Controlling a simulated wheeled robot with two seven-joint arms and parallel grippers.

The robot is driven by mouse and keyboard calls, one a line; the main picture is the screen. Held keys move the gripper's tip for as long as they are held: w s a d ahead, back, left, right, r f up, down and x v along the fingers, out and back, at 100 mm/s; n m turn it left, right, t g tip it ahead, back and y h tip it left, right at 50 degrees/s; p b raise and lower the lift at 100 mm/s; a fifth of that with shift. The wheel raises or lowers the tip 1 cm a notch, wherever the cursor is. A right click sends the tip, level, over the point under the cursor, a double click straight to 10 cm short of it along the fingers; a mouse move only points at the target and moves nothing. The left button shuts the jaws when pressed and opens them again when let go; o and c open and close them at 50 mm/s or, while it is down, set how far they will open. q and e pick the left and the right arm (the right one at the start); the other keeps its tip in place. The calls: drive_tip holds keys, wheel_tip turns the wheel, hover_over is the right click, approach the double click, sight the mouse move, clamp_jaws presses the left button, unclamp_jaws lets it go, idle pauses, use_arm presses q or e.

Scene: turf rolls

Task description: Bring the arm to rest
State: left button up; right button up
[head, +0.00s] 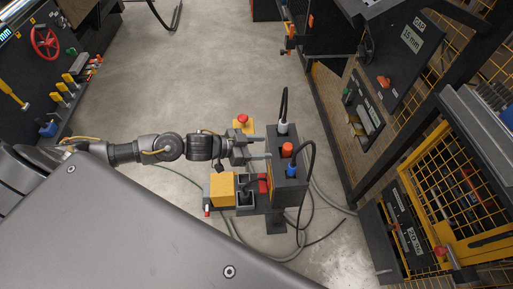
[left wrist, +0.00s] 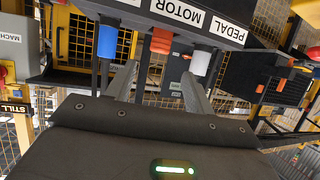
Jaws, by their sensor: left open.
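My left arm (head: 172,147) reaches in from the left in the head view, stretched out to the right. Its gripper (head: 256,147) is open, with its two fingers apart and nothing seen between them. It is just left of a dark connector box (head: 290,185) with white, orange and blue plugs on top. In the left wrist view the open fingers (left wrist: 160,72) point toward the box, with the orange plug (left wrist: 161,41) seen between them. I cannot tell whether a finger touches the box. My right gripper is in neither view.
A yellow block (head: 222,189) and a red button on a yellow base (head: 243,122) are near the gripper. Cables lie on the floor around the stand. Dark machines with yellow mesh (head: 436,165) line the right. A panel with a red wheel (head: 45,42) is upper left. The middle floor (head: 200,70) is clear.

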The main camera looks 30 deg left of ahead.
use_arm(q)
drive_tip(key=shift+s+a+r, duration=0.3)
drive_tip(key=shift+s+a, duration=0.1)
drive_tip(key=shift+s, duration=0.05)
drive_tip(key=shift+d, duration=0.1)
drive_tip(key=s+a+f+n+g+y, duration=0.1)
drive_tip(key=s+f+n+g+y, duration=0.3)
drive_tip(key=s, duration=0.7)
drive_tip(key=s+a+f+n+g+y, duration=0.25)
drive_tip(key=s+y, duration=0.25)
drive_tip(key=s, duration=0.5)
wheel_tip(320, 180, down, 29)
drive_tip(key=s+b, duration=0.1)
drive_tip(key=s, duration=0.2)
drive_tip(key=s+a+f+g+b, duration=0.1)
drive_tip(key=s+a+f+g, duration=0.1)
drive_tip(key=s+f, duration=1.3)
drive_tip(key=shift+s+a+f+y, duration=0.15)
drive_tip(key=shift+s+f+y, duration=0.2)
drive_tip(key=shift+s, duration=0.1)
